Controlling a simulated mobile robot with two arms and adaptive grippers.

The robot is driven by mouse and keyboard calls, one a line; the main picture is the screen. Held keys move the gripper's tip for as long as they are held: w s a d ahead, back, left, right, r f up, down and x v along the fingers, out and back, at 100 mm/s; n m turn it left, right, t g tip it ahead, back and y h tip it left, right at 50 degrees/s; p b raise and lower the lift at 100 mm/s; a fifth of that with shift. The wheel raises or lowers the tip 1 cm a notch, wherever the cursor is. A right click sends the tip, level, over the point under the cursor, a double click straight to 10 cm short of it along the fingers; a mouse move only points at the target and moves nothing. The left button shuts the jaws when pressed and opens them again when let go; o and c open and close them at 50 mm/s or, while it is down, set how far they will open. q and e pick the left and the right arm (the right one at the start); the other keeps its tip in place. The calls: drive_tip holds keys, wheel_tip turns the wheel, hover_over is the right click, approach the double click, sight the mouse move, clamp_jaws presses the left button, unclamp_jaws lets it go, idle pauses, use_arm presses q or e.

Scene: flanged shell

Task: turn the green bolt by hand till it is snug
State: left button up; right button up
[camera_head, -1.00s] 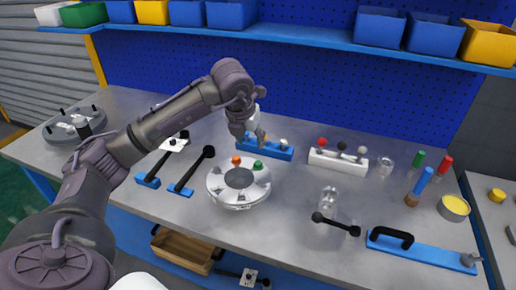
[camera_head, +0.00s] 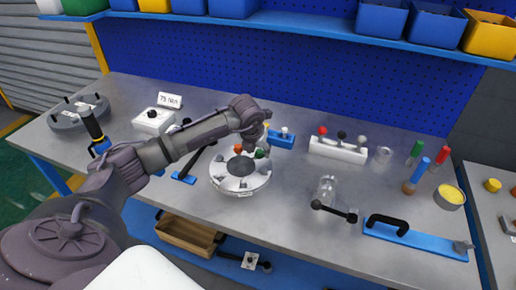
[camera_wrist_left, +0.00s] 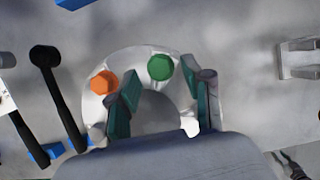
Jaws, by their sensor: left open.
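The green bolt (camera_head: 260,153) stands on the rim of the round white flanged shell (camera_head: 240,184), right of the orange bolt (camera_head: 239,149). In the left wrist view the green bolt head (camera_wrist_left: 160,67) is beyond and between the two fingers, and the orange bolt (camera_wrist_left: 103,82) is left of them. My left gripper (camera_wrist_left: 165,97) is open and empty, with its teal pads apart above the shell. In the head view the left gripper (camera_head: 250,146) is just over the two bolts and partly hides the far rim. I cannot see contact with the green bolt. My right gripper is not in view.
Black-handled wrenches (camera_head: 202,160) lie left of the shell. A white rack (camera_head: 338,150) with coloured knobs, a clear jar (camera_head: 326,188) and a blue bar with a black handle (camera_head: 414,240) stand to the right. The bench between shell and jar is clear.

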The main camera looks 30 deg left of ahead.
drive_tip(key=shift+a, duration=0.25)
use_arm(q)
drive_tip(key=shift+c, duration=0.5)
clamp_jaws()
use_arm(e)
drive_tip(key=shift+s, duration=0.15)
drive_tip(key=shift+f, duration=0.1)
